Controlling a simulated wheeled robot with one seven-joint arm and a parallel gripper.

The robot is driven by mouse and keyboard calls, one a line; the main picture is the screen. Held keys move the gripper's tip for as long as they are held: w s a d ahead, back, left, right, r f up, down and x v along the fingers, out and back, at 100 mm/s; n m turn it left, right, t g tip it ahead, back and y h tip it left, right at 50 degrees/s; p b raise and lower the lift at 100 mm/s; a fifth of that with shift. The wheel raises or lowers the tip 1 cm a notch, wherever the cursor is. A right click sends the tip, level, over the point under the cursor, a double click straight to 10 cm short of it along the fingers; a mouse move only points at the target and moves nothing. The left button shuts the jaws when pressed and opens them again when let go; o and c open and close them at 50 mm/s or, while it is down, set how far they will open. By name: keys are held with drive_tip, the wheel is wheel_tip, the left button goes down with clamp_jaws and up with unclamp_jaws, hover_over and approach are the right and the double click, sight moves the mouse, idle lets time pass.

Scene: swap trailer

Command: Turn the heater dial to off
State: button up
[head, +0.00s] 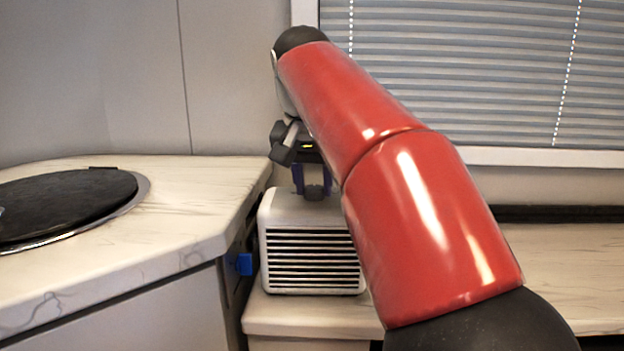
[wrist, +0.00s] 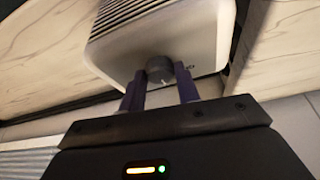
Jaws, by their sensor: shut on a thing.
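The heater (head: 313,240) is a white box with dark front slats, standing on the lower counter in the head view. It also shows at the top of the wrist view (wrist: 195,42). Its dial (wrist: 160,69) is a dark grey knob on the heater's top face, with a small light pointer mark. The dial shows in the head view (head: 314,193) too. My gripper (wrist: 162,80) has its two purple-blue fingers on either side of the dial and is shut on it. The markings around the dial are mostly hidden, so its setting cannot be read.
A higher counter (head: 190,205) with a round black cover (head: 65,205) is at the left, close beside the heater. A blue object (head: 244,264) sticks out from its side. A window with blinds (head: 470,70) is behind. My red arm hides part of the lower counter.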

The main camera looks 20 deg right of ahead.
drive_tip(key=n+p, duration=0.1)
drive_tip(key=n, duration=0.1)
drive_tip(key=n+y+p, duration=0.2)
drive_tip(key=n, duration=0.1)
drive_tip(key=shift+d+r+n, duration=0.2)
drive_tip(key=shift+d+n, duration=0.1)
drive_tip(key=shift+d, duration=0.05)
drive_tip(key=n+y, duration=0.1)
drive_tip(key=n, duration=0.1)
drive_tip(key=n+y+p, duration=0.1)
drive_tip(key=n, duration=0.2)
drive_tip(key=shift+d+f, duration=0.1)
drive_tip(key=shift+f, duration=0.1)
drive_tip(key=o, duration=1)
drive_tip(key=shift+r, duration=0.1)
drive_tip(key=v, duration=0.7)
drive_tip(key=shift+d+r, duration=0.1)
drive_tip(key=shift+r, duration=0.2)
